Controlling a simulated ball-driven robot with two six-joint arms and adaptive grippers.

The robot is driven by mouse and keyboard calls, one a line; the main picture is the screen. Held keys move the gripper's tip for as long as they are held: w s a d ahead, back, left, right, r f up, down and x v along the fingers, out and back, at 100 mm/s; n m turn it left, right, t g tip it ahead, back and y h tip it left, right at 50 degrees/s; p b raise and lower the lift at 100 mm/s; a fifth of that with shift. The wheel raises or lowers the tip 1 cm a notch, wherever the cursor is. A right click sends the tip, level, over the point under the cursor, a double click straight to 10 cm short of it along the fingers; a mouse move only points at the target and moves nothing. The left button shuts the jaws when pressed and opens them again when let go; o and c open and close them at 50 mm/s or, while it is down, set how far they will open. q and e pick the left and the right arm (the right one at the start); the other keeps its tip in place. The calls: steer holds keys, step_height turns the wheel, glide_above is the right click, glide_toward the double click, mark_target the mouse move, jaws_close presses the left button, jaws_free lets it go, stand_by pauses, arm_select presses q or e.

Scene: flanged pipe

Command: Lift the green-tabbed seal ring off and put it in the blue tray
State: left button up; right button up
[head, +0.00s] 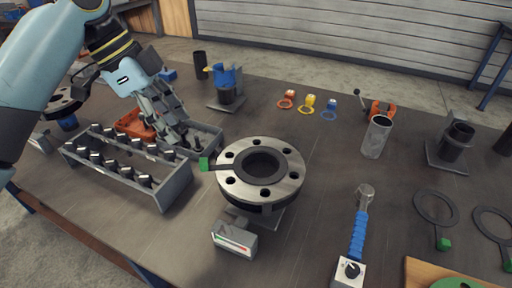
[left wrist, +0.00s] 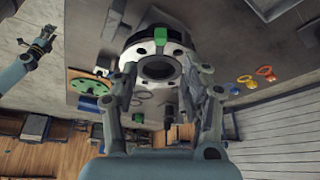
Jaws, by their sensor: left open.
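A pale metal flange (head: 289,164) stands mid-table with bolt holes around it. A dark seal ring (head: 225,166) lies on it, its green tab (head: 204,164) sticking out to the left. The tab also shows in the left wrist view (left wrist: 160,37). My left gripper (head: 180,138) is open and empty, behind and left of the flange; in the left wrist view its fingers (left wrist: 167,72) stand apart with the flange showing between them. My right gripper (left wrist: 42,38) is small at the upper left of the left wrist view; its jaws are unclear.
A grey rack (head: 130,165) of dark pegs stands left of the flange, with an orange bin (head: 132,122) behind. A meter box (head: 234,238) is in front. A blue-handled tool (head: 357,238), a metal cylinder (head: 376,138) and loose green-tabbed rings (head: 420,217) are to the right.

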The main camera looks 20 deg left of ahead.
mark_target(203, 160)
arm_select(q)
steer(key=x, duration=0.5)
steer(key=shift+d, duration=0.2)
steer(key=shift+d+f, duration=0.1)
steer(key=shift+f, duration=0.25)
steer(key=p+x, duration=0.1)
steer(key=x, duration=0.2)
steer(key=shift+w+d+f, duration=0.2)
steer(key=shift+f, duration=0.1)
steer(key=shift+w+d+f, duration=0.1)
steer(key=shift+d+f, duration=0.05)
steer(key=shift+f, duration=0.35)
arm_select(e)
steer(key=shift+s+d+r, duration=0.25)
steer(key=shift+s+r, duration=0.05)
steer(key=shift+r, duration=0.35)
arm_select(q)
steer(key=c, duration=0.5)
jaws_close()
arm_select(e)
steer(key=shift+s+a, duration=0.15)
steer(key=shift+s, duration=0.1)
